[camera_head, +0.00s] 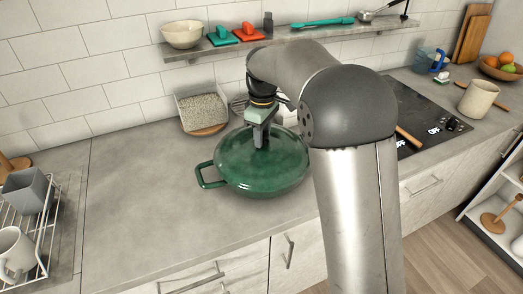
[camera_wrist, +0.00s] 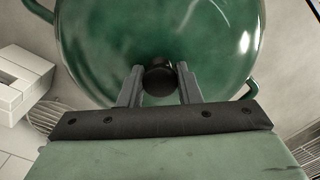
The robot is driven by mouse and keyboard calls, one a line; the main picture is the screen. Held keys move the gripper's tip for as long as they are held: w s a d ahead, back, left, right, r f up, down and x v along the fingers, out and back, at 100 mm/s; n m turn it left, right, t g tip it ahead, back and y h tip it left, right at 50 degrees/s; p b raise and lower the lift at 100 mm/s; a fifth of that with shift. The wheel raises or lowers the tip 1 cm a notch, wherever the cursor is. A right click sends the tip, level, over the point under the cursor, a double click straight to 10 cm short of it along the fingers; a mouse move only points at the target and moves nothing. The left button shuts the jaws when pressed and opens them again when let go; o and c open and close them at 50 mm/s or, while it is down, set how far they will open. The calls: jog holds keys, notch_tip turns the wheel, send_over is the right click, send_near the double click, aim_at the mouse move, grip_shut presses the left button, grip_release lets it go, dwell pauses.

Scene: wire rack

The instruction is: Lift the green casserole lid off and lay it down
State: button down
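The green casserole (camera_head: 258,182) stands on the grey counter with its round, glossy green lid (camera_head: 270,152) seated on top. The lid fills much of the wrist view (camera_wrist: 110,45). A dark round knob (camera_wrist: 158,77) is at the lid's centre. My gripper (camera_wrist: 160,82) is over the lid, with one finger on each side of the knob, close against it; it appears shut on the knob. In the head view my gripper (camera_head: 261,138) points down at the lid's middle. The right rim of the casserole is partly hidden by my arm.
A grey-filled tray (camera_head: 203,112) stands behind the casserole, by the wall. A dish rack (camera_head: 45,225) is at far left; a dark cooktop (camera_head: 412,112) lies right. A shelf (camera_head: 220,49) runs above. Counter left of the casserole (camera_head: 135,190) is clear.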

jog(key=shift+r+p, duration=0.95)
jog(key=shift+r, duration=0.25)
jog(key=shift+r+p, duration=1.95)
jog(key=shift+r, duration=0.45)
